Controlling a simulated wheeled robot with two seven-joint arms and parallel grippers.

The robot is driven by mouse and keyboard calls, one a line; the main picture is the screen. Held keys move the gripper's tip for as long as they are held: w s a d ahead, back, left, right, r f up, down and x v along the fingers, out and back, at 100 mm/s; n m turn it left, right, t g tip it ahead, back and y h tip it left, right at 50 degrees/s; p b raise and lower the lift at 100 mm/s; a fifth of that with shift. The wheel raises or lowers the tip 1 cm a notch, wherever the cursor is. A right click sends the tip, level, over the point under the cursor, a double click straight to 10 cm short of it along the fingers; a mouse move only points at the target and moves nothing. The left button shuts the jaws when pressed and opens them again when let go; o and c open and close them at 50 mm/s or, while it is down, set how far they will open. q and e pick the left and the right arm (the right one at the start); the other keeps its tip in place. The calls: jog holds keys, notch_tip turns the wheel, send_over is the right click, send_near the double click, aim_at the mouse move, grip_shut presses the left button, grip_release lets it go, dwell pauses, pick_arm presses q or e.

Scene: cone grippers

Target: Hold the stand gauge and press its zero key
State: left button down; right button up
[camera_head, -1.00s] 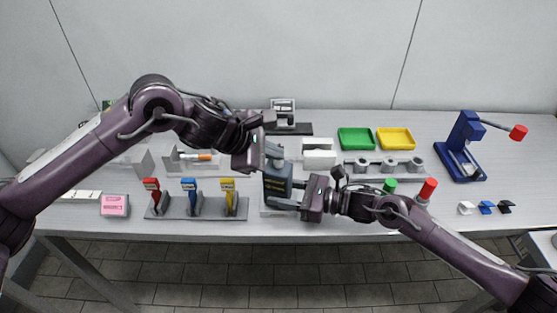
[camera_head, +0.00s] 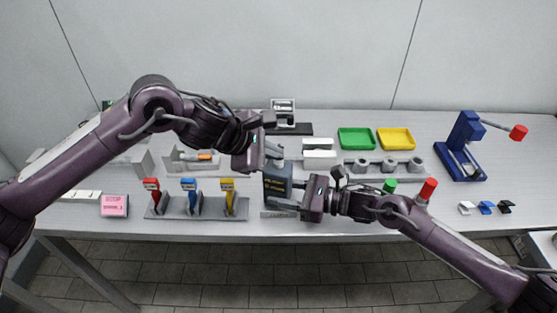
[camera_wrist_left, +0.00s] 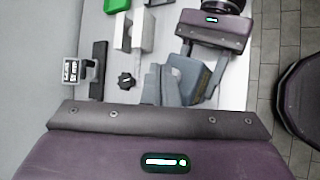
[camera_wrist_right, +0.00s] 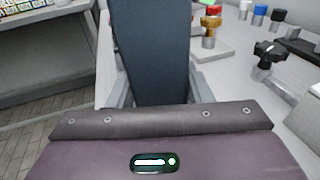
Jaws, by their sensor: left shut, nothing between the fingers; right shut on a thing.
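The stand gauge (camera_head: 277,181) is a dark blue-grey block with small lettering on its face, near the table's front edge. My right gripper (camera_head: 283,196) is shut on it from the right. In the right wrist view its dark slab (camera_wrist_right: 152,45) rises between my fingers. My left gripper (camera_head: 275,151) is shut and empty, just above and behind the gauge's top in the head view. The gauge also shows in the left wrist view (camera_wrist_left: 190,73), close to my left fingers. I cannot tell whether they touch it. The zero key cannot be made out.
A rack with red, blue and yellow handled pieces (camera_head: 190,207) stands to the left. White blocks (camera_head: 319,152) and a grey holder (camera_head: 385,168) lie to the right. Green (camera_head: 356,139) and yellow (camera_head: 395,139) trays and a dark-based device (camera_head: 284,112) stand behind.

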pick_arm(q)
jog(key=shift+r, duration=0.55)
jog(key=shift+r, duration=2.55)
pick_arm(e)
jog(key=o, duration=0.8)
jog(key=shift+o, duration=0.2)
